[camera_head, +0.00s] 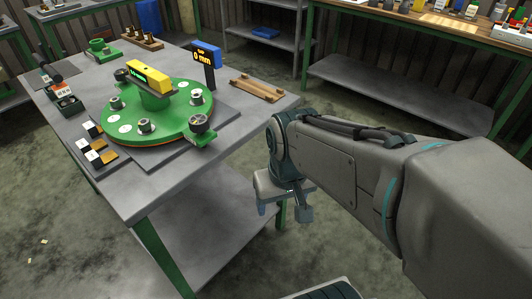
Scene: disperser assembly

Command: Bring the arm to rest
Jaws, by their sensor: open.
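My arm reaches in from the right of the head view and bends down at its wrist. My gripper (284,210) hangs off the right front side of the grey table (185,200), pointing down over the floor. Its two fingers are apart and nothing shows between them. It is clear of the things on the table.
The table carries a green round plate (170,128) with metal parts, a yellow block (152,78), a small display (207,55) and a wooden tray (255,89). A metal shelf (390,88) stands behind. Open floor (400,270) lies below my arm.

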